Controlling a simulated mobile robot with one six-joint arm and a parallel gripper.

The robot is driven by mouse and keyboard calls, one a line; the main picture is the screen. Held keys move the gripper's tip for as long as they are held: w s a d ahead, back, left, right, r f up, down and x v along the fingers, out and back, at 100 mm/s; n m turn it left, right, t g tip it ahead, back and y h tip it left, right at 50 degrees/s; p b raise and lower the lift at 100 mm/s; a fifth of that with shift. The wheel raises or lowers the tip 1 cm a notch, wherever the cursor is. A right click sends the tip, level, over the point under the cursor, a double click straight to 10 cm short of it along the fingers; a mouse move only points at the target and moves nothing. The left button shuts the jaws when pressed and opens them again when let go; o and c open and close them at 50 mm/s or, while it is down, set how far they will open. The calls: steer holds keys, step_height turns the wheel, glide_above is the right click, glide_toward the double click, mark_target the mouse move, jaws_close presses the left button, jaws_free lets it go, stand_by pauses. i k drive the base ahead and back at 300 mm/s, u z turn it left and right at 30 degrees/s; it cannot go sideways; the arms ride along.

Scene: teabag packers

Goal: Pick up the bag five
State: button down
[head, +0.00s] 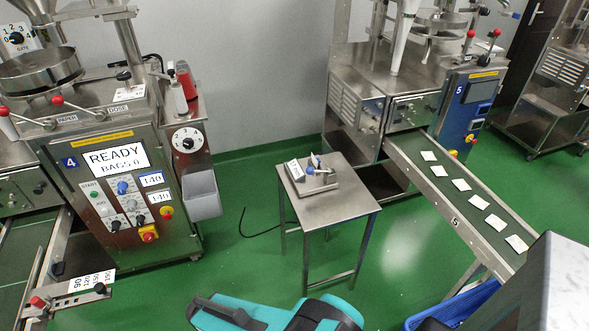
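Several small white tea bags lie spaced in a single row on the dark green conveyor belt (467,201) of machine 5 (460,92). The nearest bag (517,243) is close to the belt's lower end, followed up the belt by another bag (496,222) and more (479,202). The top bag (428,156) is nearest the machine. No number is legible on any bag; a "5" is marked on the conveyor's side rail. My gripper's fingers are not visible in the head view.
A small steel table (325,204) with a small device stands between the machines. Machine 4 (115,165) is at left, its display reading READY, BAGS 0. A blue crate (455,306) sits below the conveyor's end. Green floor is open around the table.

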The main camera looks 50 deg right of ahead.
mark_target(314, 161)
steer(key=u, duration=1.2)
steer(key=k, duration=0.15)
steer(key=z, duration=3.15)
steer(key=k, duration=0.6)
steer(key=u, duration=0.2)
steer(key=i, duration=0.45)
steer(key=z, duration=0.05)
